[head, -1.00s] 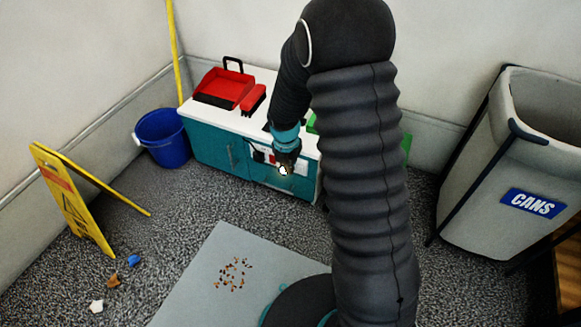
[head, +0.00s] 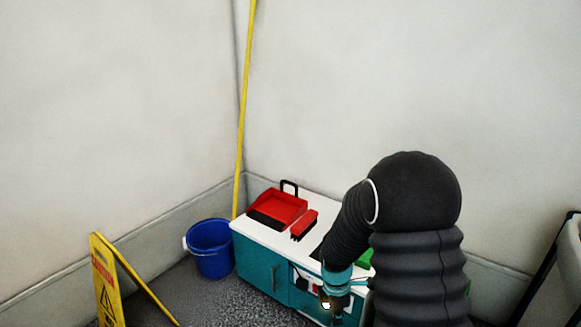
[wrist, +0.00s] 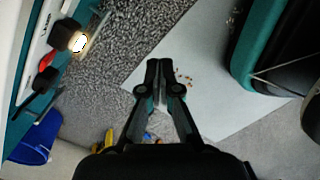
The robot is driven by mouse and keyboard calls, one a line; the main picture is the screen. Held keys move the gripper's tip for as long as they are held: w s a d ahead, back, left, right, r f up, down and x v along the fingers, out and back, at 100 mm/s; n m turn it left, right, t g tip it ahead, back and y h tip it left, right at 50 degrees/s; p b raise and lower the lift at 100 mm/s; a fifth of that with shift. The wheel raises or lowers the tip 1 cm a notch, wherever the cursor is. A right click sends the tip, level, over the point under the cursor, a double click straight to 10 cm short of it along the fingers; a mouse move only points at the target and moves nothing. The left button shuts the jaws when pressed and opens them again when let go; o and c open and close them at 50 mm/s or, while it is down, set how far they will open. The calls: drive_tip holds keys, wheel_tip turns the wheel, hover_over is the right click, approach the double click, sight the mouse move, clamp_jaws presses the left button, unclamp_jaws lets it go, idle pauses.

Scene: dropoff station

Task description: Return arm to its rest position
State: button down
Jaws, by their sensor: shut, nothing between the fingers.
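My arm stands at the right of the head view, folded over at the top and hanging down in front of the teal cabinet. My gripper (wrist: 158,75) shows in the wrist view with its two dark fingers together and nothing between them.
A teal cabinet (head: 262,268) with a white top carries a red dustpan (head: 283,207) and a red brush (head: 304,224). A blue bucket (head: 209,250), a yellow pole (head: 243,110) and a yellow caution sign (head: 106,285) stand left. The grey mat (wrist: 215,105) bears scattered crumbs.

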drive_tip(key=s+d+r+m+t+p, duration=0.1)
drive_tip(key=s+r+m+t, duration=0.1)
drive_tip(key=s+r+m, duration=0.4)
drive_tip(key=s+d+r+m+t+p, duration=0.1)
drive_tip(key=s+r+m, duration=0.6)
drive_tip(key=r, duration=0.9)
drive_tip(key=s+d+r+m+t+y+p, duration=0.1)
drive_tip(key=s+r+m+t+p, duration=0.1)
drive_tip(key=s+r+m, duration=0.4)
drive_tip(key=s+r+t, duration=0.1)
drive_tip(key=s+r, duration=0.2)
drive_tip(key=r, duration=0.1)
drive_tip(key=shift+s+r+m, duration=0.15)
drive_tip(key=shift+r+m, duration=0.15)
drive_tip(key=shift+r, duration=0.1)
drive_tip(key=shift+d, duration=0.1)
drive_tip(key=shift+s+d+r, duration=0.15)
drive_tip(key=shift+s+d, duration=0.05)
drive_tip(key=shift+d, duration=0.05)
